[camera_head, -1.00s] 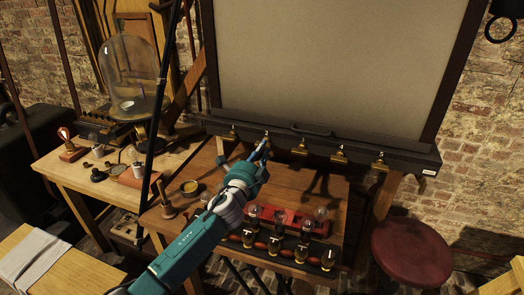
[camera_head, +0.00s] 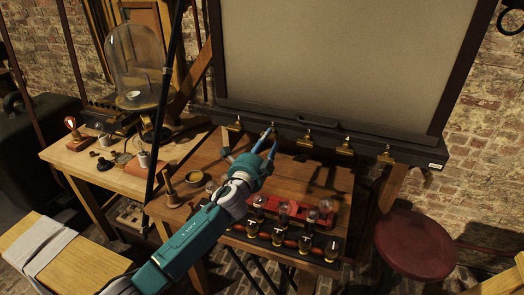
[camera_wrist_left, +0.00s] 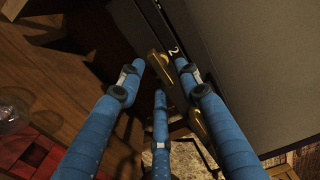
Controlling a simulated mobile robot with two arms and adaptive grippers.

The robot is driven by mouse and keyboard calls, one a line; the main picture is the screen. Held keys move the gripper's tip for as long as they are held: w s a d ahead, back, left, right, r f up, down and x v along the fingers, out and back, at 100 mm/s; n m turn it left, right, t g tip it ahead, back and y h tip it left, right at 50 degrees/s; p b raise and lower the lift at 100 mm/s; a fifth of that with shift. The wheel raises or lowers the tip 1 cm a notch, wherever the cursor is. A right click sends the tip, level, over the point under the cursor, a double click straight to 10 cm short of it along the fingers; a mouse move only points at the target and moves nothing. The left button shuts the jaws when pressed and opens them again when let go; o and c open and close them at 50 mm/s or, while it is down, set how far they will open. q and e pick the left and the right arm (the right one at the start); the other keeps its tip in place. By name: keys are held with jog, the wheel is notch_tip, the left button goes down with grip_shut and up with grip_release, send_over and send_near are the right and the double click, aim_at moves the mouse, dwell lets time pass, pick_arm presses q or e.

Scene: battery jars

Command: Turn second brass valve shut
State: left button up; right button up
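A row of brass valves runs along the dark bar (camera_head: 320,132) under the large board. The first valve (camera_head: 234,125) is at the left, and the third valve (camera_head: 305,138) is right of my left gripper. My left gripper (camera_head: 262,143) is at the second position, its fingers mostly covering that valve in the head view. In the left wrist view, the second valve (camera_wrist_left: 158,65) shows brass beside a white "2". The blue fingers of my left gripper (camera_wrist_left: 160,74) are spread open around it. I cannot tell whether they touch it. My right gripper is out of view.
Another brass valve (camera_wrist_left: 197,122) is close by in the left wrist view. Below the bar, a wooden table (camera_head: 215,165) carries a red rack with bulbs (camera_head: 300,212). A glass dome (camera_head: 137,65) stands at the left. A red stool (camera_head: 415,243) is at the right.

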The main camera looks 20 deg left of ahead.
pick_arm(q)
jog(key=s, duration=1.1)
jog(key=shift+s+a, duration=0.15)
jog(key=shift+s, duration=0.05)
jog(key=shift+f, duration=0.1)
